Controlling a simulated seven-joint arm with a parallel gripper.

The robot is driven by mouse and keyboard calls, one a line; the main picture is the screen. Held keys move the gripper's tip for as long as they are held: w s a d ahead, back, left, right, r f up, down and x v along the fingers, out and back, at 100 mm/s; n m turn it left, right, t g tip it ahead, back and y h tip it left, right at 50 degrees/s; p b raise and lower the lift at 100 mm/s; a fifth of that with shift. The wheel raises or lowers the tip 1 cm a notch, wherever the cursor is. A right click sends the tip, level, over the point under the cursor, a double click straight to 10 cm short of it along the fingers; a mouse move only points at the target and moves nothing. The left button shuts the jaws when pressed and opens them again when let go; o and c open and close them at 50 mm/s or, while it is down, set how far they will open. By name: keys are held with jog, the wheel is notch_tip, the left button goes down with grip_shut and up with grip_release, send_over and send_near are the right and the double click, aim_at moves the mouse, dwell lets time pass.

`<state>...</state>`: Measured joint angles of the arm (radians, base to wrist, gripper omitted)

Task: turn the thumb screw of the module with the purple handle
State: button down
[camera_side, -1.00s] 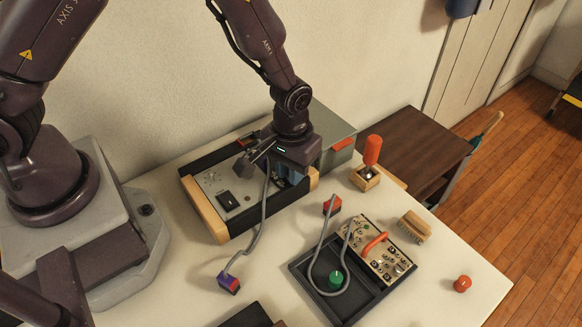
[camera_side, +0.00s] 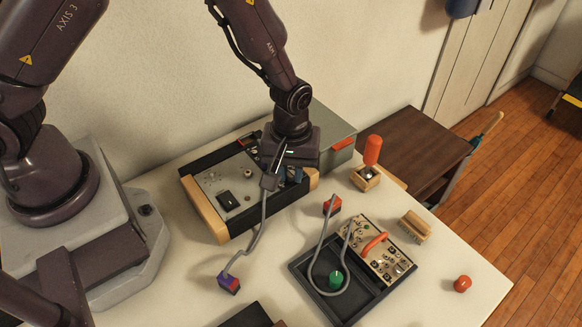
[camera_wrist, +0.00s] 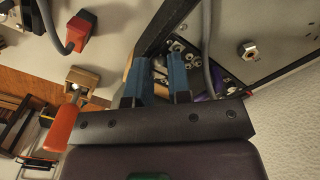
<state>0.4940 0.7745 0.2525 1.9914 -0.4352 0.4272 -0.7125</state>
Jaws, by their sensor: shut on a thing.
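The wood-ended equipment case (camera_side: 205,210) lies on the table, and my gripper (camera_side: 289,176) points down into its right part. In the wrist view the two blue fingers of my gripper (camera_wrist: 157,88) stand a little apart over a dark row of modules with several small silver knobs (camera_wrist: 180,47). A purple part (camera_wrist: 205,97), probably the purple handle, shows just right of the fingers, partly hidden by the gripper body. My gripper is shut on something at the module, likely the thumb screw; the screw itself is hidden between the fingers.
A grey-green box (camera_side: 330,126) is behind.

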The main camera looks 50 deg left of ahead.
aim_at(291, 174)
jog(key=c, duration=1)
grip_release()
jog(key=shift+c, duration=0.2)
notch_tip(291, 174, up, 13)
